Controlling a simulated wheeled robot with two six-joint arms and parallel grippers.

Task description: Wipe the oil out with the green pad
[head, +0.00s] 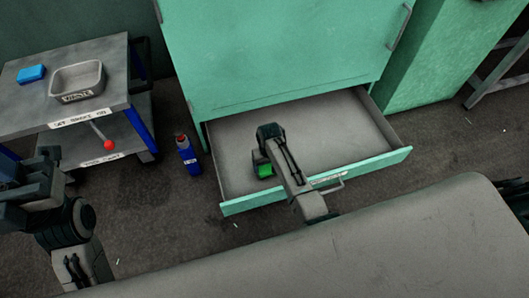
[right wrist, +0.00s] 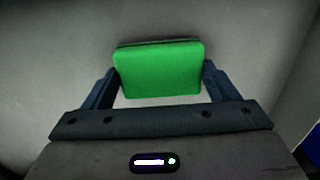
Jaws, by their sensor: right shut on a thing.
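The green pad (head: 265,171) is in my right gripper (head: 262,166), inside the open drawer (head: 330,118) of the green cabinet. In the right wrist view the green pad (right wrist: 160,70) sits between the two fingers of my right gripper (right wrist: 160,82), which is shut on it. The grey drawer floor (right wrist: 50,50) lies behind the pad; whether the pad touches it I cannot tell. I make out no oil on the visible floor. My left arm shows at the left of the head view, but its fingertips cannot be made out clearly.
A cart (head: 116,98) at the left holds a grey tray (head: 78,96) with a label and a blue pad (head: 31,74). A red ball-ended thing (head: 110,144) is by its lower shelf. A blue bottle (head: 188,155) stands on the floor left of the drawer. The drawer's right half is clear.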

